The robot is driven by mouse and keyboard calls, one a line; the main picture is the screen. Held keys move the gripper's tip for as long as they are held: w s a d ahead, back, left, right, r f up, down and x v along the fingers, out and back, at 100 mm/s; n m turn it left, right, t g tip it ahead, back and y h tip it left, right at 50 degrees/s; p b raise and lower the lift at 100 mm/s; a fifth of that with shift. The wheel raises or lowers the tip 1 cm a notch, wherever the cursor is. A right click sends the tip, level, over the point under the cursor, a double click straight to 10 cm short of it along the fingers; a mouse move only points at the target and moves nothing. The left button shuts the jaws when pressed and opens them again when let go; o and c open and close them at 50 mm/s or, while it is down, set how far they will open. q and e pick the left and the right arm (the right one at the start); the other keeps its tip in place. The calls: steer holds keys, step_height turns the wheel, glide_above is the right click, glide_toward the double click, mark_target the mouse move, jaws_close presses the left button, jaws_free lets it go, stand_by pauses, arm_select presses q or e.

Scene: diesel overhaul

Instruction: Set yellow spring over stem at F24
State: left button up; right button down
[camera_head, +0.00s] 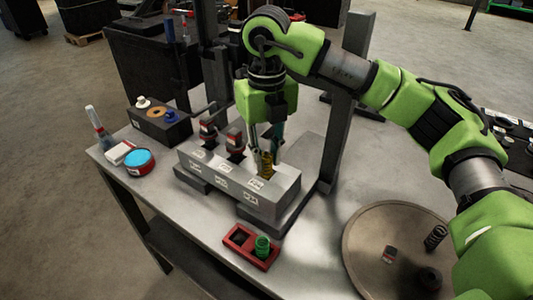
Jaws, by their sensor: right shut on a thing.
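My right gripper (266,150) points down at the right end of a grey metal block (225,183) with white labels. It is shut on the yellow spring (265,167), which shows as a small yellow coil between the fingertips at the block's top face. The fingers partly cover the spring. The stem is hidden, and I cannot tell whether the spring is around it or resting on the block. The labels are too small to read, so I cannot pick out F24. My left gripper is not in view.
Two dark parts with red bands (235,140) stand on the block left of my gripper. A red tray (251,246) with a green spring (263,246) lies in front. A round tray (385,220) with a dark spring (435,238) is at right. A grey post (345,110) rises behind.

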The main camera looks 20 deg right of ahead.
steer(key=shift+f, duration=0.15)
steer(key=shift+f+b, duration=0.45)
steer(key=shift+b, duration=0.05)
stand_by(0.6)
steer(key=c, duration=1.4)
jaws_free()
steer(key=shift+o, duration=0.2)
steer(key=shift+r+p, duration=2.5)
steer(key=shift+r, duration=1.5)
